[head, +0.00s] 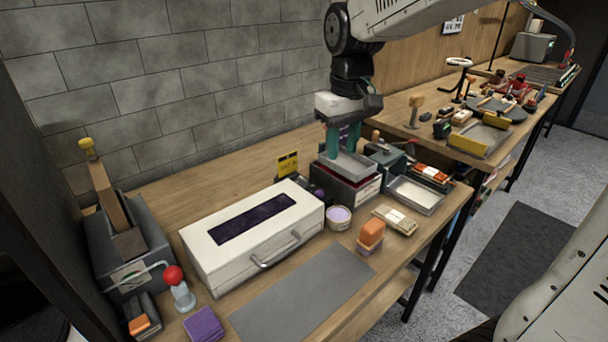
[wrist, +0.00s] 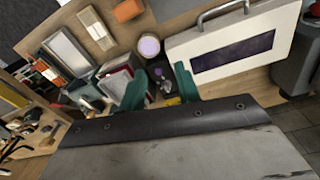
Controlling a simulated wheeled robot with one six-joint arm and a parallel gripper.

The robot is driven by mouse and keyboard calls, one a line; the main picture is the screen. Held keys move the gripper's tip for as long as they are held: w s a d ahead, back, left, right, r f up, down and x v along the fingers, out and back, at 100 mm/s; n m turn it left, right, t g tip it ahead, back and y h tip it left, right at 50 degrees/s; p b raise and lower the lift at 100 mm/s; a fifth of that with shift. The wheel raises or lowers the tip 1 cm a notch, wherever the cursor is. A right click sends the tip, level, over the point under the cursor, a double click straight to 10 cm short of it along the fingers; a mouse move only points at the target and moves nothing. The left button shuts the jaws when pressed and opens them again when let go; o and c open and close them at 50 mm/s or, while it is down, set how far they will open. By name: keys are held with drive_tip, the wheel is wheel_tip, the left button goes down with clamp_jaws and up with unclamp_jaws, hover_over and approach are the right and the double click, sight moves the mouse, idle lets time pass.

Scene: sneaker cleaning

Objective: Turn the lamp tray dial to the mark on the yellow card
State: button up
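A small yellow card (head: 288,163) with dark print stands behind the white case, its print too small to read. A metal tray (head: 352,163) sits on a dark box with red edging (head: 344,187). A small dark purple knob (head: 318,196), possibly the dial, shows at the left of this box; its setting cannot be read. My gripper (head: 343,152) points down with green fingers above the tray area. In the wrist view the fingers (wrist: 160,88) are apart, with small dark items and part of the yellow card (wrist: 172,101) visible between them. I see nothing held.
A white case (head: 250,238) with a dark purple window and a handle stands left of the box. A lilac-topped tub (head: 339,217), an orange block (head: 371,232) and a shallow tray (head: 416,194) stand close by. The grey mat (head: 302,296) in front is clear.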

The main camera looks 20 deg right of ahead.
drive_tip(key=w+f+n, duration=0.1)
drive_tip(key=w+f, duration=0.3)
drive_tip(key=w, duration=0.4)
drive_tip(key=n, duration=0.1)
hover_over(303, 178)
drive_tip(key=shift+g, duration=0.3)
drive_tip(key=f, duration=0.7)
drive_tip(key=shift+s, duration=0.2)
drive_tip(key=shift+w+f, duration=0.15)
drive_tip(key=shift+f, duration=0.15)
wheel_tip(303, 178, down, 7)
drive_tip(key=shift+f, duration=0.2)
clamp_jaws()
